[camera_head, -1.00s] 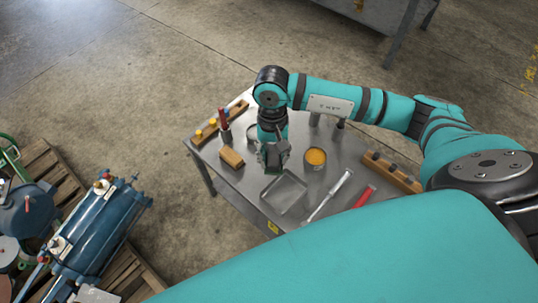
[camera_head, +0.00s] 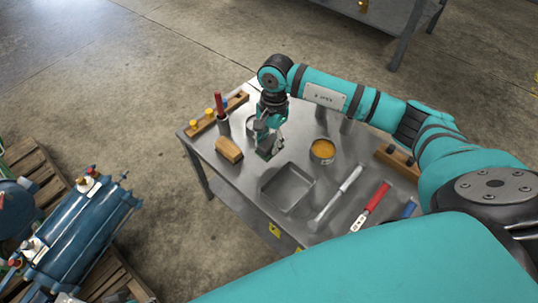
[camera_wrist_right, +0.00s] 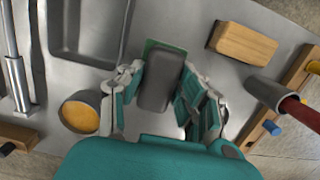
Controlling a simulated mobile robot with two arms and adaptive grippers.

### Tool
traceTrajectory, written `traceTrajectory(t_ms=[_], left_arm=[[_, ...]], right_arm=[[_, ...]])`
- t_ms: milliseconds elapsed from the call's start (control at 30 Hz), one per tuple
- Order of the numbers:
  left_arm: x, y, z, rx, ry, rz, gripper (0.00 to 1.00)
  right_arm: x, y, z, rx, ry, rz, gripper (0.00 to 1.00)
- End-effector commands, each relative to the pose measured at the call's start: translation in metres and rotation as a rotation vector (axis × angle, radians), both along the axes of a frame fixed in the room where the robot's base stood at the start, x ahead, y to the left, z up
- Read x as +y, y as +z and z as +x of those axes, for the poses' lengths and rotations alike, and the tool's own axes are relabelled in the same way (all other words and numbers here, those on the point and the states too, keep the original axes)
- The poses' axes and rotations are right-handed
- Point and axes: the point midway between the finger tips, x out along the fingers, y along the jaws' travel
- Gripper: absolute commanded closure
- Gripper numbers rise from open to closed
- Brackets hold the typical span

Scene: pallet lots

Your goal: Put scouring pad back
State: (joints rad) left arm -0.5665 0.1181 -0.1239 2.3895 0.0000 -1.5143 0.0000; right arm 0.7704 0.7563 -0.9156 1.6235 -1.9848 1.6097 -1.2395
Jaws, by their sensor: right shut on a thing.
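My right gripper (camera_head: 268,147) points down low over the metal table (camera_head: 240,185), and also shows in the right wrist view (camera_wrist_right: 160,72). It is shut on a dark grey block, which I take to be the scouring pad (camera_wrist_right: 158,88). A flat green patch (camera_wrist_right: 150,45) shows at the block's far end. I cannot tell whether the green is part of the pad or lies under it, nor whether the pad touches the table. In the head view the fingers mostly hide the pad. My left gripper is not in view.
A grey tray (camera_head: 264,191), a wooden block (camera_head: 229,150) and a cup with orange contents (camera_head: 322,151) stand around the gripper.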

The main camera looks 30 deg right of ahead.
Motion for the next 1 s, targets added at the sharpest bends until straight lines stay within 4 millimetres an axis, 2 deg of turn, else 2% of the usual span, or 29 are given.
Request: traceTrajectory(t_ms=[233,400,800,833,1000], left_arm=[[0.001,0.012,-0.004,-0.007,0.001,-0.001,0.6],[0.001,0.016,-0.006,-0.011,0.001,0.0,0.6],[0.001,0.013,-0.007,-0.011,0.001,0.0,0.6],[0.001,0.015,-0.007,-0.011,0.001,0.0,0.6],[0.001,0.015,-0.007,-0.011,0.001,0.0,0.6]], right_arm=[[0.001,-0.023,0.0,0.001,0.001,0.001,0.96],[0.0,-0.047,-0.001,0.001,0.0,0.001,0.96],[0.0,-0.054,0.0,-0.002,0.002,0.0,0.96],[0.0,-0.052,0.0,-0.001,0.002,0.0,0.62],[0.0,-0.052,0.0,-0.001,0.002,0.0,0.42]])
